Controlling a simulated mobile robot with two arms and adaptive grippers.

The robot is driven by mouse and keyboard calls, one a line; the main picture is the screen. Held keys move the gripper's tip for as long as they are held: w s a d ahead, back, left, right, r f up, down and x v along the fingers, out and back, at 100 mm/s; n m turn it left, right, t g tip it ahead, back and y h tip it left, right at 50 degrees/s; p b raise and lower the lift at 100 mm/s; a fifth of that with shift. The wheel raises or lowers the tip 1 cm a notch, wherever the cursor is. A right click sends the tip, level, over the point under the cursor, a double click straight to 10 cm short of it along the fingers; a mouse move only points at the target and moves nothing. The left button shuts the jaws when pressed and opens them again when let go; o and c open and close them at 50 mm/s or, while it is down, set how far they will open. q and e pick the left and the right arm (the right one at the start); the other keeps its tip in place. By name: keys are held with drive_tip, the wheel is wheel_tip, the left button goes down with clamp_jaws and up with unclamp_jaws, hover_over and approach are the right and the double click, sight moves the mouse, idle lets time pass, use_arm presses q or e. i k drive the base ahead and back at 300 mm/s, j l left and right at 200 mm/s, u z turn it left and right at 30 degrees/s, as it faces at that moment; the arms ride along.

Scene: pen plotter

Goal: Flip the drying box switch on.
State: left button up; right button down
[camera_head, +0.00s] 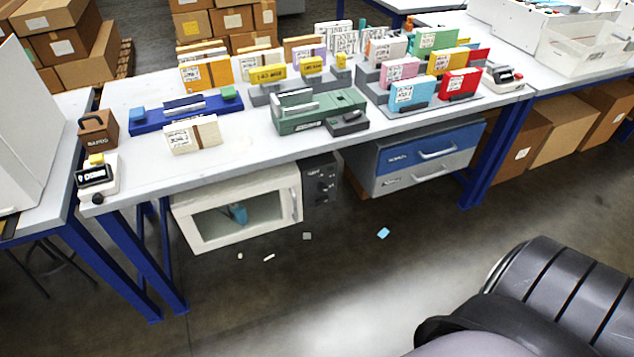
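The drying box appears to be the white box (187,217) with a clear window, under the front of the middle table. Its door looks shut, and a small blue thing (238,213) shows behind the window. A dark control panel (321,181) with small knobs or switches is at its right side. The details there are too small to tell which one is the switch or how it is set. Neither of my grippers is in view.
The grey table (245,148) above holds several boxes, a green machine (318,110) and a blue tray (187,114). A blue-grey drawer unit (419,160) hangs right of the panel. Small scraps (383,233) lie on the otherwise open floor in front. Blue table legs (140,255) stand left.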

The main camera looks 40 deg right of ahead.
sight(325, 199)
drive_tip(key=z, duration=1.15)
